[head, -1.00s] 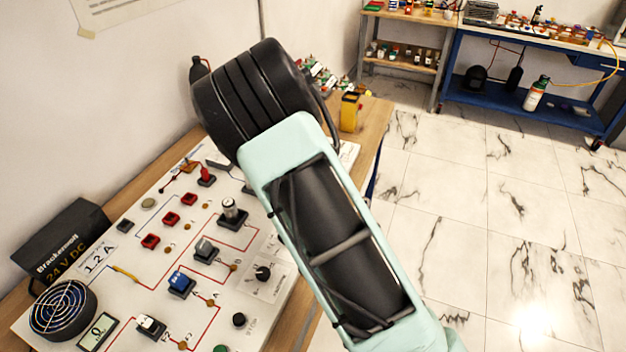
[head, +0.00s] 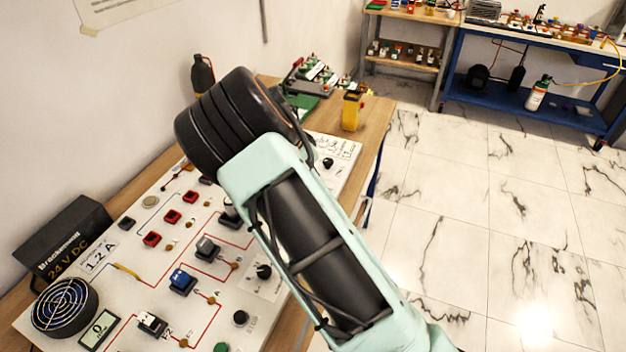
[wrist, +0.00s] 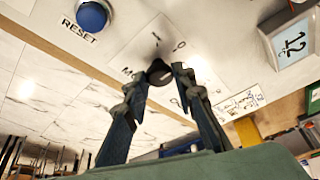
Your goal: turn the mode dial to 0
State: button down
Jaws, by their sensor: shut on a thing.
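In the wrist view the mode dial (wrist: 157,67) is a small black knob on a white panel plate, with a partly hidden label starting with M and small printed marks around it. My gripper (wrist: 164,76) has its two dark fingers shut on the knob, one on each side. The fingers cover part of the dial and its scale, so I cannot tell which mark it points to. In the head view my own arm hides the gripper's fingertips.
In the head view, the panel also carries another black knob (head: 264,271), switches and red sockets. A yellow device (head: 352,111) stands behind on the bench.

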jog(key=c, duration=1.6)
grip_release()
jog(key=v, duration=1.2)
jog(key=shift+w+d+r, duration=0.1)
jog(key=shift+d+r, duration=0.05)
